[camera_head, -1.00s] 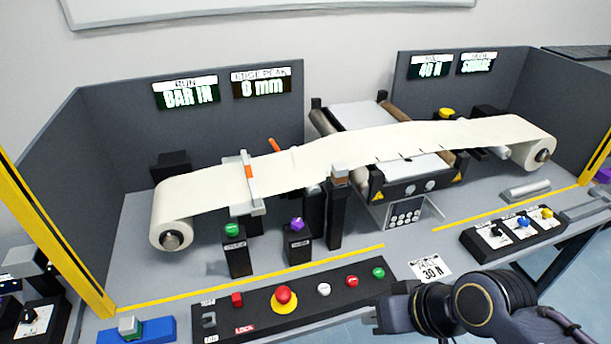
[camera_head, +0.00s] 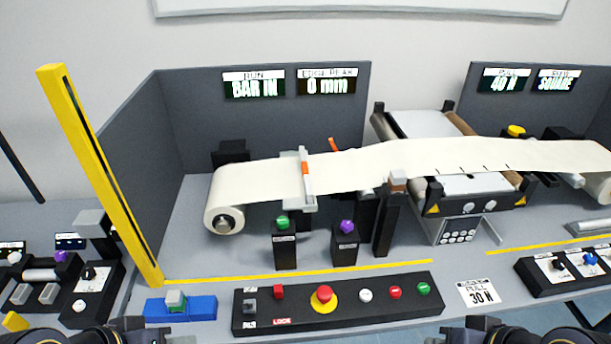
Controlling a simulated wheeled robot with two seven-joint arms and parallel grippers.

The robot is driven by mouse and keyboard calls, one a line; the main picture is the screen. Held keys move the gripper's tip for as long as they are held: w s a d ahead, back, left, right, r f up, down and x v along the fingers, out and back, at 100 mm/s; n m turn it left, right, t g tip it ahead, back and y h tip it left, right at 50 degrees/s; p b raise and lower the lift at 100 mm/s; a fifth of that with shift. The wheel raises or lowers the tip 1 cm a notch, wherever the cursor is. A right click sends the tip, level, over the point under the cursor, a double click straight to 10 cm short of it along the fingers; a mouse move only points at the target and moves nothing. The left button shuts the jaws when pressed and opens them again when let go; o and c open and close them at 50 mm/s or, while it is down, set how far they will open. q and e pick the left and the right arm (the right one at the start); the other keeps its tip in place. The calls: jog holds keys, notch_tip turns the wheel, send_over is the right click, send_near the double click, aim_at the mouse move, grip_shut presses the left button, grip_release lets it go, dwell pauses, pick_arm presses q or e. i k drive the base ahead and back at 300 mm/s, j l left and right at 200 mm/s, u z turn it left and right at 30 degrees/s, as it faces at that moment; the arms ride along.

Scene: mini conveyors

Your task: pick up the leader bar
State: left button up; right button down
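A pale grey crossbar with an orange mark (camera_head: 304,176) lies across the cream web (camera_head: 262,181), just right of the left roll. A silver bar (camera_head: 592,227) lies on the bench at the right edge, partly cut off. I cannot tell for sure which one is the leader bar. The display (camera_head: 254,90) reads BAR IN. My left gripper (camera_head: 128,325) and my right gripper (camera_head: 450,336) are only partly in view at the bottom edge, well below both bars. Their fingertips are not clear, and I see nothing held.
A black control panel (camera_head: 340,318) with a red stop button stands along the front. A blue block (camera_head: 200,309) sits left of it. A yellow post (camera_head: 100,175) rises at the left. Green-topped (camera_head: 284,255) and purple-topped (camera_head: 345,251) posts stand before the web.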

aim_at(308, 197)
jog(key=i+l+u, duration=0.1)
jog(key=u, duration=0.3)
jog(key=i+l+u, duration=0.2)
jog(key=u, duration=0.2)
jog(key=i+l+u, duration=0.2)
jog(key=u, duration=0.2)
